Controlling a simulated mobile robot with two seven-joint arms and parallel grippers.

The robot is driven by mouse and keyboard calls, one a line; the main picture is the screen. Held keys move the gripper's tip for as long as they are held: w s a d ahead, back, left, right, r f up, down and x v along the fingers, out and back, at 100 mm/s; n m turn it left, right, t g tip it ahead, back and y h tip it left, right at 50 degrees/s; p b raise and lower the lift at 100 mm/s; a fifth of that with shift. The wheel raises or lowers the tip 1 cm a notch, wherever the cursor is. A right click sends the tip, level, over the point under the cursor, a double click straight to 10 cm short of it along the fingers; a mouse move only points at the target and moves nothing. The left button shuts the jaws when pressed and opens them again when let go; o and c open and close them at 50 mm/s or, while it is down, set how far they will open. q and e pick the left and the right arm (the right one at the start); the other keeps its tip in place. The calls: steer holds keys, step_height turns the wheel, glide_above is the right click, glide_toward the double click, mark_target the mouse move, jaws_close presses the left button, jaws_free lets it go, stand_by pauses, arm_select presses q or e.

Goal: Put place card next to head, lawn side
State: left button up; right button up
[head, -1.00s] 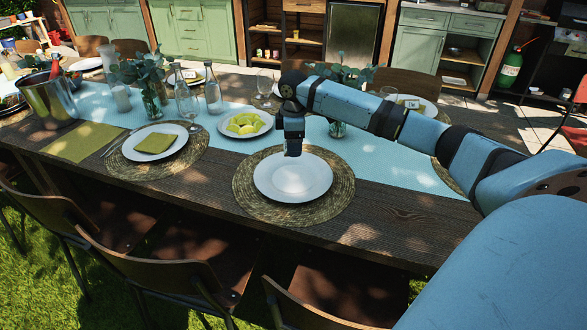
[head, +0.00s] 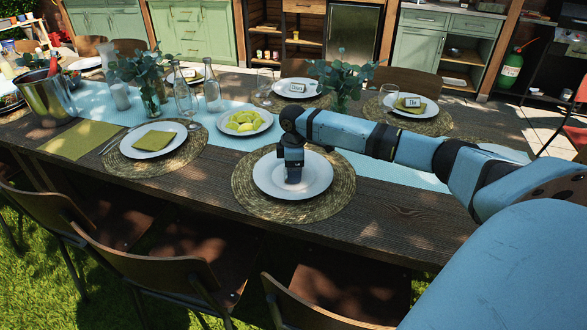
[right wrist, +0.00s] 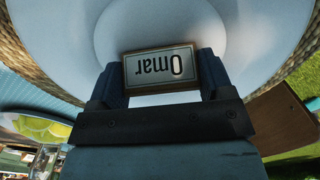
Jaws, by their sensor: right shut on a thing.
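My right gripper (head: 293,180) is low over the white plate (head: 262,182) on the woven mat nearest me, on the lawn side of the table. In the right wrist view its two fingers (right wrist: 162,75) are shut on the place card (right wrist: 160,66), which reads "Omar" upside down and has a thin gold-brown frame. The card is over the plate; I cannot tell whether it touches it. In the head view the gripper hides the card. My left gripper is not in view.
Left of this setting are a plate with a green napkin (head: 154,140) and a plate of lemons (head: 245,122). Across the table, cards stand at two plates, one card (head: 297,87) on the left and one (head: 413,102) on the right. Chairs (head: 175,285) line the lawn side.

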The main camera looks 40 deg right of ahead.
steer(key=o, duration=0.9)
steer(key=shift+f, duration=0.15)
step_height(320, 180, up, 12)
steer(key=p, duration=0.2)
